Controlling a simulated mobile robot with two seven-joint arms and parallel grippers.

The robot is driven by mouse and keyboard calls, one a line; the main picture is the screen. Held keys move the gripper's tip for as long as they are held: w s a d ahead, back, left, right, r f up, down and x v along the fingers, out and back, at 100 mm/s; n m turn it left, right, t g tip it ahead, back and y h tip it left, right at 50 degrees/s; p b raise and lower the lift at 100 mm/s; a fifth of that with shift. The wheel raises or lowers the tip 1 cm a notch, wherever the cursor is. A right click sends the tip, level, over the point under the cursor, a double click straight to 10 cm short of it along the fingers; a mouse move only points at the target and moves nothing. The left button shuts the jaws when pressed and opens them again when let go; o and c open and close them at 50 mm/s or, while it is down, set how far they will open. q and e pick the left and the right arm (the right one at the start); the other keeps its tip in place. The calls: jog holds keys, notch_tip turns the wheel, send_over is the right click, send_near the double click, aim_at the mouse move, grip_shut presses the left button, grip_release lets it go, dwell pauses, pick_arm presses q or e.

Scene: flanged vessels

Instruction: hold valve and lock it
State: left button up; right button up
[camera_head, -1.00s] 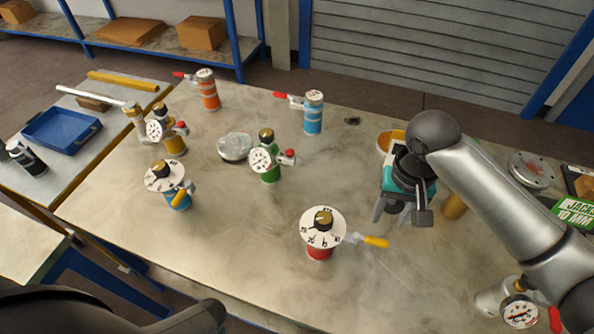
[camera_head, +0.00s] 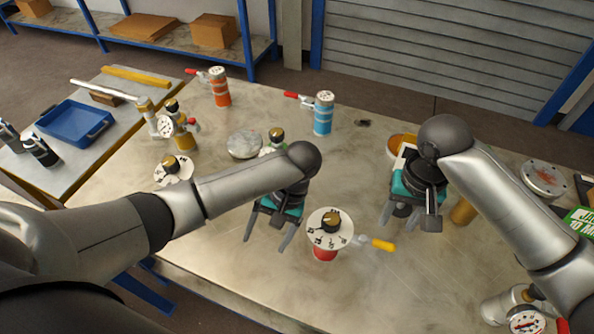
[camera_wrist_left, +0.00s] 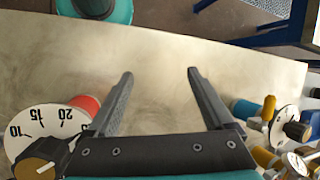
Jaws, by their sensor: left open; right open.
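The red valve has a white dial with a black and gold knob (camera_head: 330,222), a red body (camera_head: 325,255) and a yellow handle (camera_head: 383,245) pointing right. Its dial (camera_wrist_left: 35,130) also shows at the left wrist view's left edge. My left gripper (camera_head: 267,239) is open and empty, just left of this valve and apart from it. In the left wrist view, bare table lies between its fingers (camera_wrist_left: 158,85). My right gripper (camera_head: 408,222) is open to the upper right of the valve. A green valve (camera_head: 276,137) is mostly hidden behind my left arm.
An orange vessel (camera_head: 220,92), a blue vessel (camera_head: 323,115) and a grey round lid (camera_head: 244,145) stand on the table. A dial valve (camera_head: 174,168) at left is partly covered by my left arm. A gauge valve (camera_head: 526,318) is at the lower right.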

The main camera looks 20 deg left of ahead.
aim_at(332, 218)
pick_arm(q)
jog(key=w+d+r+m+t+h, duration=0.1)
jog(key=w+d+r+m+t, duration=0.1)
jog(key=w+d+r+m, duration=0.35)
jog(key=w+d+r+m+t+h, duration=0.25)
jog(key=d+r, duration=0.35)
jog(key=r, duration=0.5)
jog(key=shift+n+y, duration=0.35)
jog(key=shift+n, duration=0.15)
jog(key=f, duration=1.5)
jog(key=shift+w+d, duration=0.15)
jog(key=shift+d, duration=0.05)
grip_shut()
